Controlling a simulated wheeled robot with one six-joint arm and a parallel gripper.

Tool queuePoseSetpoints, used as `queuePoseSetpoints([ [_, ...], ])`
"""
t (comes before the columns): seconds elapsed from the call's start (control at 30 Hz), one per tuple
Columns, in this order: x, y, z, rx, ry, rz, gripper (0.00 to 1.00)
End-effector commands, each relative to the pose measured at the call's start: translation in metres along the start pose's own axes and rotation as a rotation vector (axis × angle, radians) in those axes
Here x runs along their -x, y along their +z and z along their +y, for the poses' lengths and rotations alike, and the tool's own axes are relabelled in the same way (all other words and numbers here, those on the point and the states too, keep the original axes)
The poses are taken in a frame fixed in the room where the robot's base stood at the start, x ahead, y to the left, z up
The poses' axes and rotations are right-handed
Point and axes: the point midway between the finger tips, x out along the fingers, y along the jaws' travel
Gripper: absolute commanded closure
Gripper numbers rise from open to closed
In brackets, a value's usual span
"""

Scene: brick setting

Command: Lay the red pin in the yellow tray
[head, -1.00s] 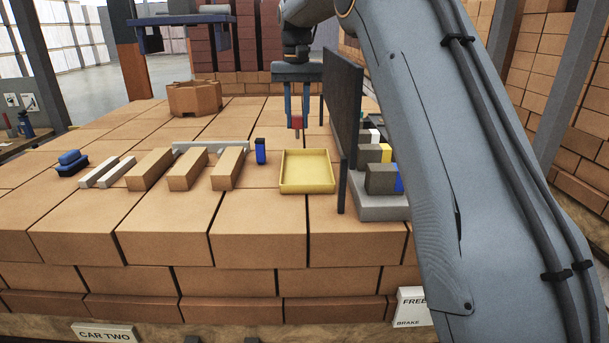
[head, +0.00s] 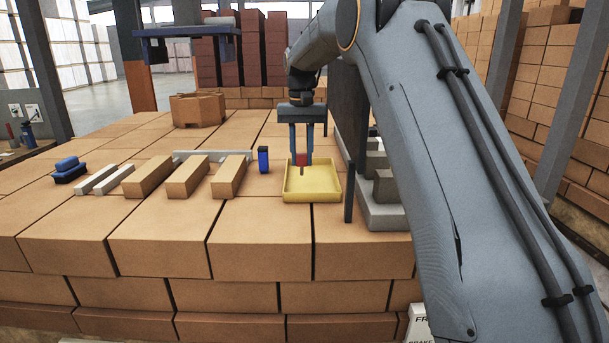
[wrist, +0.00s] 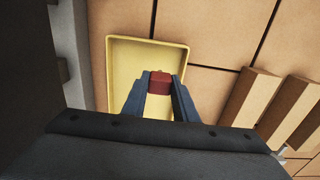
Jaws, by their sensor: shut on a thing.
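The red pin (head: 302,160) is held between the fingertips of my gripper (head: 302,158), with a darker part pointing down below it. It also shows in the wrist view (wrist: 160,83) as a red block between the two blue-grey fingers. The yellow tray (head: 312,196) sits on the brick surface, and the pin is over it in both views. In the wrist view the tray (wrist: 117,70) is behind the fingers and partly hidden by them. I cannot tell whether the pin touches the tray floor.
A dark upright panel (head: 350,110) and a grey stepped block (head: 375,215) stand right of the tray. A blue pin (head: 263,160) stands upright to its left, beside several wooden blocks (head: 230,177). The brick surface in front of the tray is clear.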

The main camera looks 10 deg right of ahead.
Motion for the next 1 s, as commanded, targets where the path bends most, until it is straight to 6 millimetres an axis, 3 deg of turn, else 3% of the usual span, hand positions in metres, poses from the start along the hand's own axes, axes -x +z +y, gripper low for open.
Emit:
queuePoseSetpoints([
  [0.53, -0.057, 0.001, 0.0, 0.001, 0.0, -0.001, 1.0],
  [0.87, -0.062, 0.0, -0.001, 0.001, 0.0, 0.0, 1.0],
  [0.9, -0.062, 0.001, -0.001, 0.001, 0.0, -0.001, 0.71],
  [1.0, -0.062, 0.001, -0.001, 0.001, 0.0, 0.0, 0.55],
])
